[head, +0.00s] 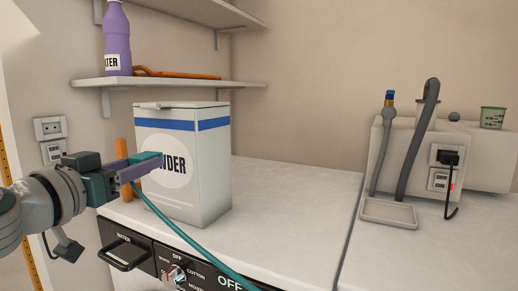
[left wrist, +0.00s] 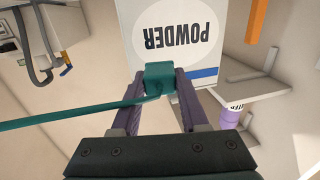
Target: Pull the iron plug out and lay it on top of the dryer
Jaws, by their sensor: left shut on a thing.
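My left gripper (head: 140,168) is shut on a teal plug (head: 149,160) with a teal cord. The plug is in the air in front of the powder box, clear of any socket. In the left wrist view the plug (left wrist: 160,76) sits between the two fingertips and the cord runs off to the left. In the head view the cord (head: 185,238) hangs down to the right across a white-topped machine (head: 275,200) with a black control panel. No name marks this machine as the dryer. The iron is not in view. My right gripper is not in view.
The white powder box (head: 208,165) stands on the machine top, close behind the plug. An empty wall socket (head: 50,128) is at left. A black plug (head: 449,158) sits in a socket at right. A shelf (head: 170,82) is above. The machine top right of the box is clear.

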